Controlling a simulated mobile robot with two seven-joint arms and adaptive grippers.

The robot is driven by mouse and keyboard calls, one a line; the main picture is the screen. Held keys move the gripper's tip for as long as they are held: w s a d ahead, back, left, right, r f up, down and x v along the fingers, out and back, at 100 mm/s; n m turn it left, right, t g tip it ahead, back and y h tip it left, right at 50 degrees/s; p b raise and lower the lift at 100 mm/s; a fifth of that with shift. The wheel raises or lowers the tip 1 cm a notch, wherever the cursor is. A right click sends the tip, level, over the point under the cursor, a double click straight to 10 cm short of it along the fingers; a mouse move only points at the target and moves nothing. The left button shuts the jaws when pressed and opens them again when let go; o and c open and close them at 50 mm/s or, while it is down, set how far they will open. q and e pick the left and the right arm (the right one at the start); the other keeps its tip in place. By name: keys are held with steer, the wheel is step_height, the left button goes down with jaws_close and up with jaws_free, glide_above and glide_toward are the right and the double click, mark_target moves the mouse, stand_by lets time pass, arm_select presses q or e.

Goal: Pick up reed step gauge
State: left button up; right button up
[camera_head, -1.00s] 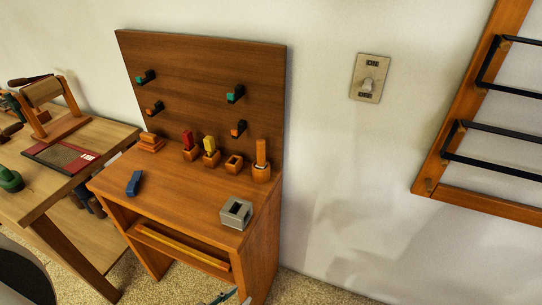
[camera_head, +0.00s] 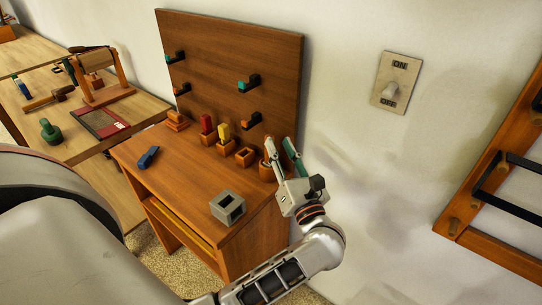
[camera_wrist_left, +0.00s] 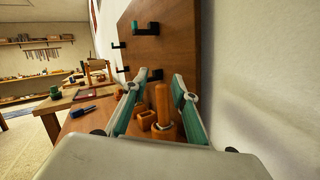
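No label marks the reed step gauge. A small stepped orange wooden block (camera_head: 176,121) at the back left of the bench could be it, but I cannot tell for certain. My left gripper (camera_head: 279,142) is open at the bench's back right corner, above a round wooden holder (camera_head: 266,172). In the left wrist view, an upright orange peg (camera_wrist_left: 162,104) stands in that holder, seen between the open fingers (camera_wrist_left: 159,78). In the head view the gripper hides most of the peg. My right gripper is not in view.
The wooden bench (camera_head: 180,185) has an upright pegboard (camera_head: 225,70) behind it. Holders with a red piece (camera_head: 206,124) and a yellow piece (camera_head: 224,132) stand beside an empty one (camera_head: 245,156). A grey hollow block (camera_head: 228,207) and blue item (camera_head: 148,157) lie in front.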

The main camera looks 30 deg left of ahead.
arm_select(q)
steer(key=w+a+f+n+g, duration=0.1)
steer(key=a, duration=0.1)
steer(key=w+a+f+n+h, duration=0.1)
steer(key=w+a+n, duration=0.1)
steer(key=w+a+f+n+g, duration=0.1)
steer(key=w+a+f, duration=0.1)
steer(key=shift+a+g+h, duration=0.3)
steer(key=shift+a, duration=0.1)
steer(key=shift+r, duration=0.1)
jaws_close()
